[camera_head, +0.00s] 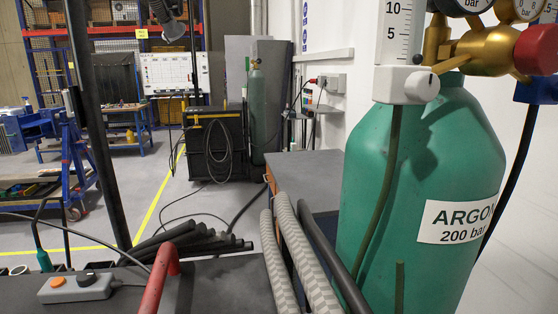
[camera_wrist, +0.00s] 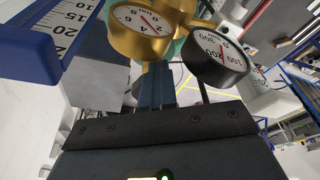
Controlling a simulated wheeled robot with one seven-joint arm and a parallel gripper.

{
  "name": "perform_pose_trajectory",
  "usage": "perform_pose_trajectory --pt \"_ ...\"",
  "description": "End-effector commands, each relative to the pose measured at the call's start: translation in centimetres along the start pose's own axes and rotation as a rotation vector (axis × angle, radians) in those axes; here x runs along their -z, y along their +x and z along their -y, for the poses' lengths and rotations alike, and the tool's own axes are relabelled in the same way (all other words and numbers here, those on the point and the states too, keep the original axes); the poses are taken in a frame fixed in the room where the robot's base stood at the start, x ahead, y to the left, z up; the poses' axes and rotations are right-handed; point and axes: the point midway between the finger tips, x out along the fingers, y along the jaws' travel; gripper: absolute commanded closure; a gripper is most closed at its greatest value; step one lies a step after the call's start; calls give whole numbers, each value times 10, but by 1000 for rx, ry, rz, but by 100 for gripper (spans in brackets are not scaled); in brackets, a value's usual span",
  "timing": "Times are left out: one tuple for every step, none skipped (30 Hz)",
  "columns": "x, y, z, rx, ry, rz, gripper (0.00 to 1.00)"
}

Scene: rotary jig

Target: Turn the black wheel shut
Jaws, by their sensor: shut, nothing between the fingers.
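I cannot make out the black wheel in either view. A green argon cylinder (camera_head: 420,180) stands upright at the right of the head view, with a brass regulator (camera_head: 485,48) at its top, cut off by the frame edge. A red cap (camera_head: 537,49) sits at the regulator's right end. In the wrist view, my gripper (camera_wrist: 158,82) is shut and empty, its fingers pointing up towards the brass gauge (camera_wrist: 140,32). A black-rimmed gauge (camera_wrist: 218,64) is to their right. I cannot tell whether the fingertips touch anything. My gripper does not show in the head view.
A white flowmeter block (camera_head: 405,84) hangs in front of the cylinder; a blue one (camera_wrist: 45,45) is close at the left of the wrist view. Grey hoses (camera_head: 295,255) rise left of the cylinder. A button box (camera_head: 75,287) lies on a dark bench.

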Motion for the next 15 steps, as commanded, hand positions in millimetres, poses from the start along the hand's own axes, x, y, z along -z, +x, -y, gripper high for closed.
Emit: perform_pose_trajectory --pt "3 -1 1 -1 -1 -11 100" --pt "3 -1 1 -1 -1 -11 100" --pt "3 -1 1 -1 -1 -11 100" --pt "3 -1 1 -1 -1 -11 100" --pt "3 -1 1 -1 -1 -11 100" --pt "3 -2 1 -2 -1 -11 100" --pt "3 -2 1 -2 -1 -11 100" --pt "2 -2 1 -2 -1 -11 100" --pt "1 -2 1 -2 -1 -11 100" --pt "0 -2 2 -2 -1 -11 100" --pt "0 -2 2 -2 -1 -11 100" --pt "-2 -3 2 -1 -1 -11 100" --pt "-3 -3 3 -1 0 -10 100" --pt "-4 -3 3 -1 0 -10 100" --pt "-5 -3 3 -1 0 -9 100"
